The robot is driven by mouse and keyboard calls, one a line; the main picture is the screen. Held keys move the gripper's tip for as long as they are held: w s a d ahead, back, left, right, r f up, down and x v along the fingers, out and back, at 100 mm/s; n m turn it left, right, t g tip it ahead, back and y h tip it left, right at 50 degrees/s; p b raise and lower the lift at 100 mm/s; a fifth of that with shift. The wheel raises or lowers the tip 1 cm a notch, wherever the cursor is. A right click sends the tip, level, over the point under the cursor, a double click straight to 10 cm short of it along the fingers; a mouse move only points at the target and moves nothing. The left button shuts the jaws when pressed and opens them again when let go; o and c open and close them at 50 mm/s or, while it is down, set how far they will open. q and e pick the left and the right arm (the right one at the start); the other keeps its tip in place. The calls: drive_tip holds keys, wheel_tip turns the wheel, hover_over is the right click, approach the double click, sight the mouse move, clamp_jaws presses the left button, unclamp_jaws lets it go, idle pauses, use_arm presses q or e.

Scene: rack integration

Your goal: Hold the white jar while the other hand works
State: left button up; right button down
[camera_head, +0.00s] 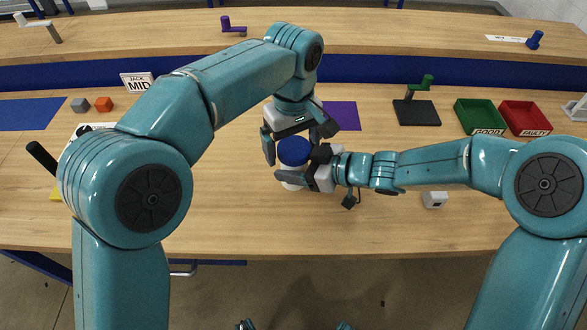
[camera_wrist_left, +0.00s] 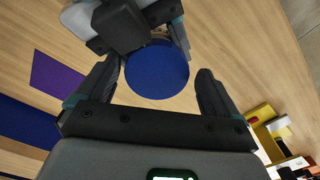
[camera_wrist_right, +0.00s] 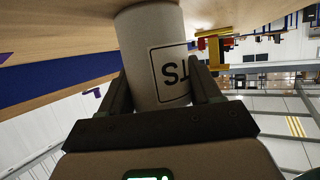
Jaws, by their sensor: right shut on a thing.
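The white jar (camera_wrist_right: 148,32) with a dark printed label stands on the wooden table; its body is mostly hidden in the head view. Its round blue lid (camera_head: 293,151) is on top and shows fully from above in the left wrist view (camera_wrist_left: 157,71). My right gripper (camera_head: 290,178) is shut on the jar's body from the right side; its fingers flank the jar in the right wrist view (camera_wrist_right: 160,88). My left gripper (camera_head: 298,140) points down over the lid. In the left wrist view its fingers (camera_wrist_left: 158,82) are spread wide on either side of the lid, with gaps.
A purple mat (camera_head: 342,116) lies behind the jar. Green (camera_head: 480,117) and red (camera_head: 525,118) bins and a black stand (camera_head: 417,112) are at the back right. A small white block (camera_head: 434,199) lies right of the jar. The table front is clear.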

use_arm(q)
drive_tip(key=shift+d, duration=0.1)
drive_tip(key=shift+r, duration=2.3)
drive_tip(key=shift+c, duration=0.3)
drive_tip(key=shift+r, duration=0.15)
wheel_tip(320, 180, up, 3)
drive_tip(key=n, duration=0.3)
drive_tip(key=shift+f, duration=4)
